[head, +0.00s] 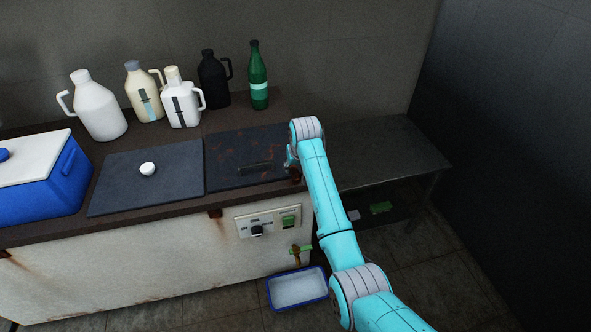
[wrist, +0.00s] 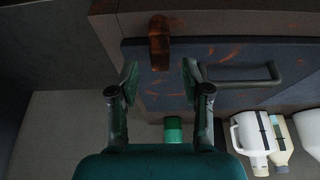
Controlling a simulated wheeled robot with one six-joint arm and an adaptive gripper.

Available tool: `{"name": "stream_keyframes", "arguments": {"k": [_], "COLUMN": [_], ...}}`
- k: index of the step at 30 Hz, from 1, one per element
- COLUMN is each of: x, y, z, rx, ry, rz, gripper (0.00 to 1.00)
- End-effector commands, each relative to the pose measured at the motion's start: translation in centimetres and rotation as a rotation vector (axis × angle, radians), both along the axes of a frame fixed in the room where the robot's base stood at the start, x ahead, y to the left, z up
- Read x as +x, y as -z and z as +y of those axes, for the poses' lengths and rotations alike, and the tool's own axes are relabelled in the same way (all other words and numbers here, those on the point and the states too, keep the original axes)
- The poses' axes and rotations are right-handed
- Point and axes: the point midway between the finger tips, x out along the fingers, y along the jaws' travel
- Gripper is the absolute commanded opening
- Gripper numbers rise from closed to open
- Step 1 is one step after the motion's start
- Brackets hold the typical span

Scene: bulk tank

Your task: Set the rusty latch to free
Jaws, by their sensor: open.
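The rusty latch (wrist: 159,42) is a small brown-orange bar at the edge of a dark, rust-spotted lid (wrist: 200,50) in the wrist view. It lies across the rim, with one end over the lid's edge. My gripper (wrist: 160,82) is open and empty, with its two fingertips spread either side of the latch's line and apart from it. In the head view my gripper (head: 291,160) is at the right end of the rust-spotted lid (head: 225,155), and the arm hides most of the latch there.
The lid's dark handle (head: 255,168) stands up near the latch. A second lid with a white knob (head: 148,169) lies to the left. Several jugs (head: 98,110) and a green bottle (head: 258,80) stand behind. A lower bench (head: 385,150) is at right; a blue-rimmed tray (head: 297,289) is on the floor.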

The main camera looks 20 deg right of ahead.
Motion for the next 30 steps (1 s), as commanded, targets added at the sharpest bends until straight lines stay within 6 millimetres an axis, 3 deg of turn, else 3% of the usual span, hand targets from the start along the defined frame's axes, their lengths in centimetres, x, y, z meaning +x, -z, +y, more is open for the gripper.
{"name": "stream_keyframes", "arguments": {"k": [6,17,23,30], "x": [0.9,1.1,1.1,1.1], "y": [2.0,2.5,2.5,2.5], "z": [0.0,0.0,0.0,0.0], "rx": [0.000,0.000,0.000,0.000], "ry": [0.000,0.000,0.000,0.004], "rz": [0.000,-0.002,-0.001,-0.001], "gripper": [0.48,0.48,0.03,0.00]}}
